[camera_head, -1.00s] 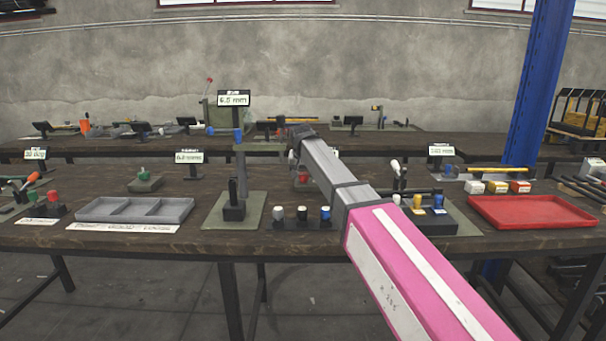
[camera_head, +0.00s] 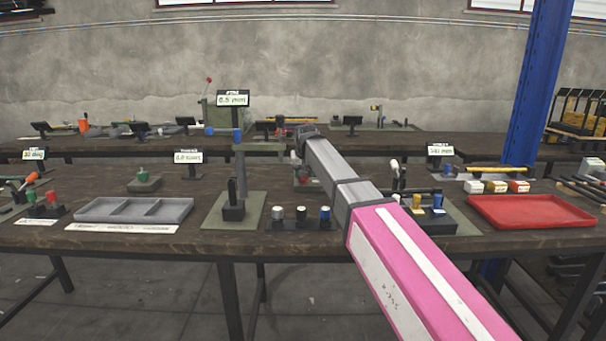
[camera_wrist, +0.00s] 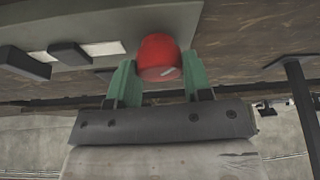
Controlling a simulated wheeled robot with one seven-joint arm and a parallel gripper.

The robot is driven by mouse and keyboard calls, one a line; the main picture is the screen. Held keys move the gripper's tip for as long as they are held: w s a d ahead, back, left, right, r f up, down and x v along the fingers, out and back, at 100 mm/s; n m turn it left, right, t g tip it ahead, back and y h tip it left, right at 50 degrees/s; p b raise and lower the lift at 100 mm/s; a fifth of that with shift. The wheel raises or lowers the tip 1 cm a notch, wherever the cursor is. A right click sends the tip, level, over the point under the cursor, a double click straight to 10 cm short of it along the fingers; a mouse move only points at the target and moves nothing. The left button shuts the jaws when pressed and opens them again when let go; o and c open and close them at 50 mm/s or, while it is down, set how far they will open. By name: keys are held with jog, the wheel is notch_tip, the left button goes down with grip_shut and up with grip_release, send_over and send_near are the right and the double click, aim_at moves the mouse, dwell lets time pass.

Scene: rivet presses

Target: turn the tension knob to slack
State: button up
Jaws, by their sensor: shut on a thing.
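The red tension knob (camera_wrist: 158,52) is in the upper middle of the wrist view, beside a grey plate. A short white mark shows on its near edge. My gripper (camera_wrist: 158,72) has its two green fingers on either side of the knob, shut on it. In the head view my pink and grey arm reaches over the front bench and hides most of the knob and my fingers. I cannot read the slack marking in either view.
Dark blocks (camera_wrist: 68,53) and white label strips lie beside the knob in the wrist view. A red tray (camera_head: 530,212) lies right, a grey tray (camera_head: 133,210) left.

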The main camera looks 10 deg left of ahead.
jog(key=n+y, duration=0.1)
jog(key=n, duration=0.2)
jog(key=shift+n+g, duration=0.3)
jog(key=shift+w+n+g+y, duration=0.1)
jog(key=shift+n+g+y, duration=0.55)
jog(key=shift+n, duration=1.25)
jog(key=o, duration=0.9)
jog(key=shift+d, duration=0.1)
jog(key=v, duration=1)
jog(key=shift+r, duration=0.4)
jog(key=shift+d, duration=0.1)
